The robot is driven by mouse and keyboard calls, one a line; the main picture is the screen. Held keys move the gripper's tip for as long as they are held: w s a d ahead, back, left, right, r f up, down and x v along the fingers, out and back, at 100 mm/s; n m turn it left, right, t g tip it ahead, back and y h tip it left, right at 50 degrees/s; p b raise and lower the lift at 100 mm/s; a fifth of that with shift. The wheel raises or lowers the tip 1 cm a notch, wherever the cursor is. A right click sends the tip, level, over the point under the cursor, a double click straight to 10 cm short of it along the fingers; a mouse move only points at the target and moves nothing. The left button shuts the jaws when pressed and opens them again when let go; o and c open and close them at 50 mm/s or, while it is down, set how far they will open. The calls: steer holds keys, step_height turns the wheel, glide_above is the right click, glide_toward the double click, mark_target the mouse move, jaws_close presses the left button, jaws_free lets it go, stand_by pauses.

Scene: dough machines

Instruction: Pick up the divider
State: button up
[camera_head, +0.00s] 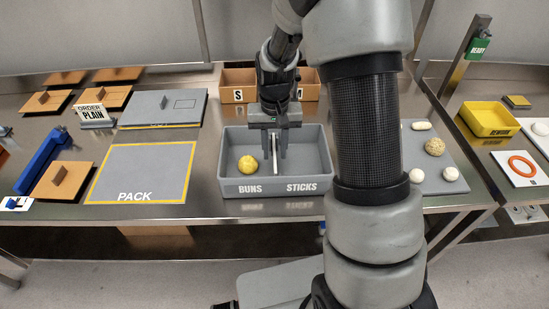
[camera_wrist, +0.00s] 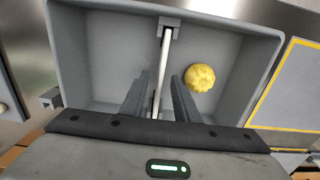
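The divider is a thin white upright plate (camera_head: 275,162) standing across the grey bin (camera_head: 226,178) labelled BUNS and STICKS. In the wrist view the divider (camera_wrist: 164,62) runs down the picture from a small grey bracket on the bin's wall. My gripper (camera_head: 274,150) points down into the bin. Its two fingers, also in the wrist view (camera_wrist: 160,82), stand on either side of the divider with a gap showing on both sides. It is open and does not appear to touch the plate. The lower part of the divider is partly hidden.
A yellow bun (camera_head: 247,164) lies in the bin left of the divider, close to one finger in the wrist view. A PACK mat (camera_head: 140,172) is left, a brown crate (camera_head: 237,77) behind. A grey board with dough pieces (camera_head: 435,147) is right.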

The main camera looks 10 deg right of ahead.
steer(key=shift+w+f, duration=0.1)
steer(key=shift+f, duration=1.15)
jaws_close()
